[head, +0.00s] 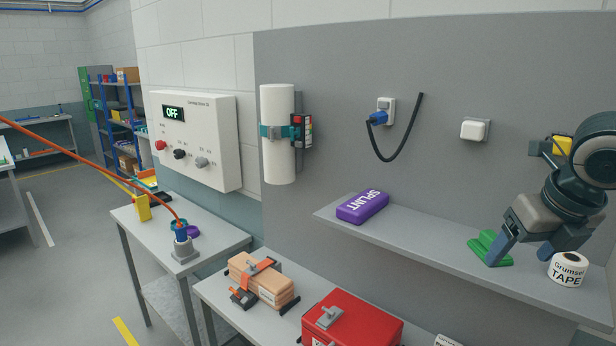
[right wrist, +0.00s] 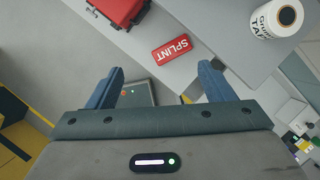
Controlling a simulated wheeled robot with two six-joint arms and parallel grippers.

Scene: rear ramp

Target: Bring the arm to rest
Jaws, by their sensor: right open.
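My right gripper (head: 521,251) is at the right of the head view, above the wall shelf, with its fingers spread apart and nothing between them. In the right wrist view its two blue fingers (right wrist: 161,75) are apart and empty. A green object (head: 485,247) on the shelf is partly hidden behind one finger. A white tape roll (head: 567,270) stands on the shelf close to the other finger; a tape roll (right wrist: 276,19) also shows in the right wrist view. My left gripper is not in view.
A purple splint pack (head: 362,207) lies on the shelf (head: 420,246). Below are a red box (head: 352,322) and clamped wooden blocks (head: 262,277). A red splint pack (right wrist: 173,50) shows in the right wrist view. A blue plug (head: 377,118) with a black cable sits on the wall panel.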

